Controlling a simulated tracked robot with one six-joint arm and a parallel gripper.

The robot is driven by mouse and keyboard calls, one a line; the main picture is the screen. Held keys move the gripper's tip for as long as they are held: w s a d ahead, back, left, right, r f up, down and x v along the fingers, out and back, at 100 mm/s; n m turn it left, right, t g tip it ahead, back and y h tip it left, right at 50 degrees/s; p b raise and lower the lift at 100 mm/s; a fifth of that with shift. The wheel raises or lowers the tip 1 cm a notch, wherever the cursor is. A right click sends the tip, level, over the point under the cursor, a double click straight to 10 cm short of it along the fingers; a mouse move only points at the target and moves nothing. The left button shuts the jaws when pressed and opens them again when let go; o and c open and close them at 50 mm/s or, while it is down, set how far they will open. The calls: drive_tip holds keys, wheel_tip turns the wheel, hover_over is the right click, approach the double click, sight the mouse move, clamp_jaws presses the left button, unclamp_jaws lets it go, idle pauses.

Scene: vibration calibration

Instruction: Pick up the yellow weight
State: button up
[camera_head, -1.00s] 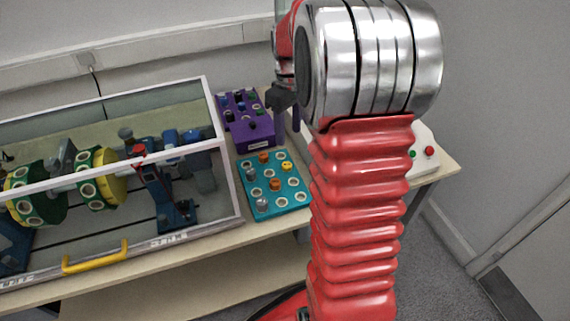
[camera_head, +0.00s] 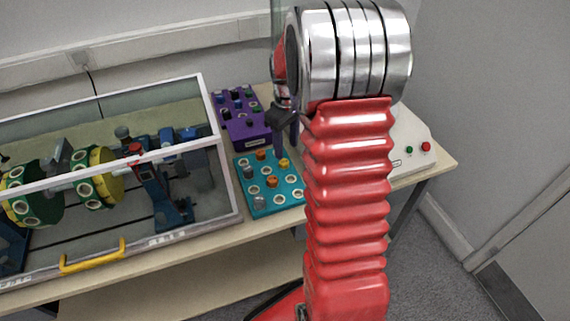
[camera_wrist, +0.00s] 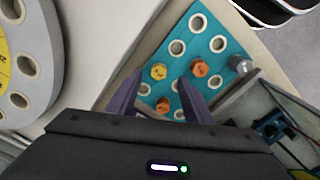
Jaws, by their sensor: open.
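The yellow weight (camera_head: 284,163) sits in the teal tray (camera_head: 259,209), near its back right. In the wrist view the yellow weight (camera_wrist: 158,71) appears between the tips of my gripper's dark fingers, slightly beyond them. My gripper (camera_wrist: 160,87) is open with nothing held. In the head view my gripper (camera_head: 285,138) hangs just behind and above the weight, partly hidden by my arm. I cannot tell the exact height gap.
Orange weights (camera_wrist: 200,68) and a grey weight (camera_wrist: 238,63) stand close by in the tray. A purple box (camera_head: 240,119) is behind it. A framed clear case (camera_head: 219,150) with machinery stands left, and a white control box (camera_head: 410,138) right.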

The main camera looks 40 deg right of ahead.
sight(286, 162)
drive_tip(key=shift+f, duration=0.85)
drive_tip(key=shift+w+f, duration=0.2)
drive_tip(key=shift+f, duration=2.45)
drive_tip(key=c, duration=1.1)
drive_tip(key=shift+r, duration=0.15)
wheel_tip(286, 162, up, 10)
